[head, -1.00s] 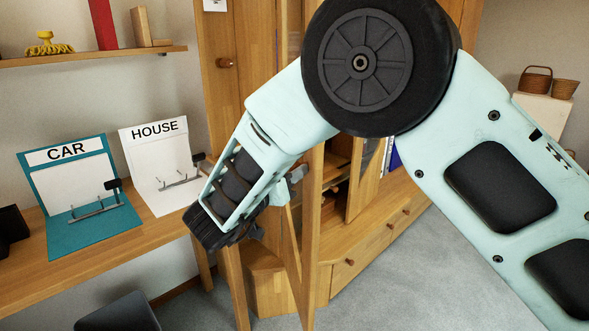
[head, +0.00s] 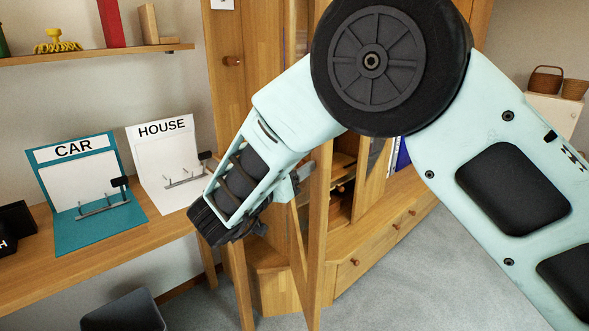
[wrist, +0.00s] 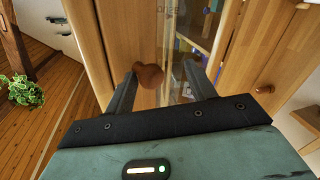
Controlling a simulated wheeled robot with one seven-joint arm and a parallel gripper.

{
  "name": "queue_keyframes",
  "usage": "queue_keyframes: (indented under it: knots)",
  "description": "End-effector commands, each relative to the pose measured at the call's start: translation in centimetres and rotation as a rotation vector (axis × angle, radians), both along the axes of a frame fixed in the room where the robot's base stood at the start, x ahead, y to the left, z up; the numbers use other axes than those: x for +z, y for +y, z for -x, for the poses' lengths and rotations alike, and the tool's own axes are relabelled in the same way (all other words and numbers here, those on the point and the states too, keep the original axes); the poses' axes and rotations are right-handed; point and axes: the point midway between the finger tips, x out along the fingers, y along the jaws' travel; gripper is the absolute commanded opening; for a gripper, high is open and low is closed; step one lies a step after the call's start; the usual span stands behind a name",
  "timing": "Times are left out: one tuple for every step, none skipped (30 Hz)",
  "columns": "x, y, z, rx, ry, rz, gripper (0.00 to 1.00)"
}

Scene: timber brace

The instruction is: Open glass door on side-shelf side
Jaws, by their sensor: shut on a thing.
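The glass door (head: 316,250) has a wooden frame and stands swung out from the cabinet, seen nearly edge-on in the head view. My gripper (head: 302,172) is at this door, partly hidden behind my own wrist. In the wrist view, the door's glass pane (wrist: 172,30) and its brown round knob (wrist: 150,76) show ahead. The knob sits between the two fingers of my gripper (wrist: 165,80), close to the left finger. My gripper is shut on the door at its knob; the exact contact is hard to see.
A desk (head: 100,262) with a CAR board (head: 75,180) and a HOUSE board (head: 165,165) is at left, with a dark chair (head: 122,312) before it. Cabinet drawers (head: 375,245) are behind the door. Grey floor (head: 410,290) is open at lower right.

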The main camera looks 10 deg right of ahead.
Motion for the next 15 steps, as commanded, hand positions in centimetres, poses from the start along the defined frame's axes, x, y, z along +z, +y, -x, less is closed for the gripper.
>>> queue_keyframes:
  knots:
    - [0.4, 0.6, 0.1, 0.012, -0.009, -0.002, 0.37]
    - [0.4, 1.0, 0.5, 0.013, -0.008, -0.002, 0.37]
    - [0.3, 1.5, 1.0, 0.013, -0.008, -0.001, 0.37]
    - [0.3, 1.9, 1.6, 0.013, -0.007, -0.002, 0.37]
    - [0.3, 2.4, 2.1, 0.013, -0.006, -0.003, 0.37]
    - [0.2, 3.0, 2.8, 0.012, -0.006, -0.002, 0.37]
    - [0.2, 3.5, 3.4, 0.012, -0.004, -0.002, 0.37]
    - [0.2, 3.9, 4.0, 0.011, -0.004, -0.001, 0.37]
    - [0.1, 4.6, 4.8, 0.01, -0.002, -0.002, 0.37]
    - [0.1, 5.0, 5.4, 0.01, -0.002, -0.001, 0.37]
    - [0.1, 5.5, 5.9, 0.009, -0.002, -0.001, 0.37]
    - [0.0, 6.1, 6.6, 0.008, -0.001, -0.001, 0.37]
    - [0.0, 6.5, 7.2, 0.007, -0.001, -0.001, 0.37]
    - [0.0, 7.0, 7.7, 0.008, 0.0, -0.001, 0.37]
    - [0.0, 7.6, 8.5, 0.007, 0.0, -0.001, 0.37]
